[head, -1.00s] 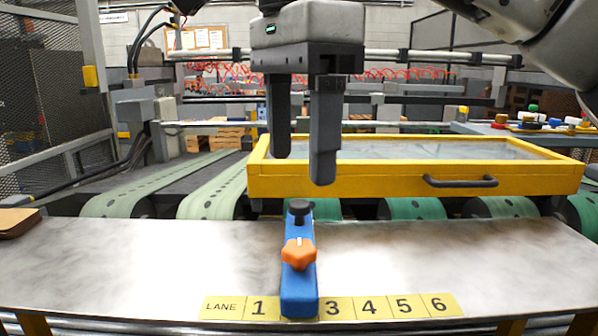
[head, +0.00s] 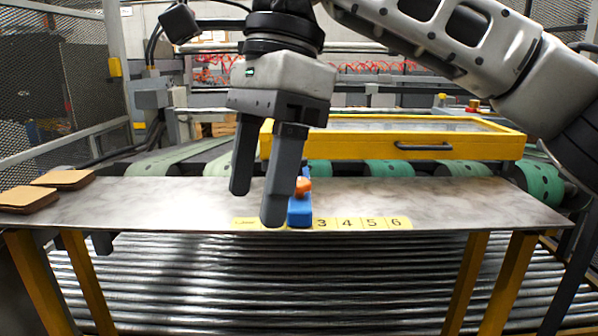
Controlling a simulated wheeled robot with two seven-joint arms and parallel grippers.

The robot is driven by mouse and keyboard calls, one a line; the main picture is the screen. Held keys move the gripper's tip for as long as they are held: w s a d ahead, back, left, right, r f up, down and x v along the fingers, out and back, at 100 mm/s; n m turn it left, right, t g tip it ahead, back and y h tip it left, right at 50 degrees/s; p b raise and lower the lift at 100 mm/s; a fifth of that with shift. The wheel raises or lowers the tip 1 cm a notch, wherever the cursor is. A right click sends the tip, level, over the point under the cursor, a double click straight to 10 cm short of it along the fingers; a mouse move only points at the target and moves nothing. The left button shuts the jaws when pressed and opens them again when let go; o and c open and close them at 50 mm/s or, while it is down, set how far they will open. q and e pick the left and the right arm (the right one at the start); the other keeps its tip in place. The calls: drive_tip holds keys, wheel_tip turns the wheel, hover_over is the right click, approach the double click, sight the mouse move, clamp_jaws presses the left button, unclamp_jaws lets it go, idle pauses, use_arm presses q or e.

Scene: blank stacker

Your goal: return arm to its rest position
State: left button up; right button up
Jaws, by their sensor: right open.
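My right gripper (head: 257,207) is open, its two dark fingers pointing down with nothing between them. My right arm (head: 480,45) comes in from the upper right. The fingers overlap the left edge of a blue block (head: 300,213) with an orange knob (head: 303,186). The block stands on the metal table over the lane strip, between the label and number 3. The gripper hides part of the block and strip. The fingers look nearer to me than the block, and I see no grip on it. My left gripper is not in view.
The metal table (head: 430,205) is mostly bare on the right. Brown flat pieces (head: 64,178) lie at its left end. A yellow-framed tray (head: 475,147) with a dark handle sits behind it, above green belts. Rollers (head: 280,280) run below the table. Mesh fencing stands at left.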

drive_tip(key=s+a+f+m+g+y, duration=0.2)
drive_tip(key=a+g+y, duration=0.3)
drive_tip(key=y, duration=0.1)
drive_tip(key=s+a+f+m+g+y, duration=0.2)
drive_tip(key=s+a+m+g+y, duration=0.15)
drive_tip(key=y, duration=0.25)
drive_tip(key=w+d+f+n+t+y, duration=0.1)
drive_tip(key=w+d+f+n+t, duration=0.35)
drive_tip(key=n+t, duration=0.65)
drive_tip(key=w+d+f+n+t, duration=0.3)
drive_tip(key=w+f+n+t, duration=0.4)
drive_tip(key=n, duration=0.5)
drive_tip(key=w+d+f+n+t+y, duration=0.15)
drive_tip(key=d+f+n+t, duration=0.25)
drive_tip(key=n+t, duration=0.75)
drive_tip(key=s+d+f+m+g+h, duration=0.1)
drive_tip(key=s+d+f+m+h, duration=0.1)
drive_tip(key=d+f+m+h, duration=0.45)
drive_tip(key=s+d+f+m+g+h, duration=0.1)
drive_tip(key=d+f+m+h, duration=0.2)
drive_tip(key=f, duration=0.7)
drive_tip(key=s+d+f+m+g+h, duration=0.2)
drive_tip(key=s+d+f+g, duration=0.1)
drive_tip(key=s+f, duration=0.3)
drive_tip(key=s+d+f+m+g+h, duration=0.2)
drive_tip(key=s+d+f+m+g, duration=0.1)
drive_tip(key=s+f, duration=0.4)
drive_tip(key=shift+f+g, duration=0.3)
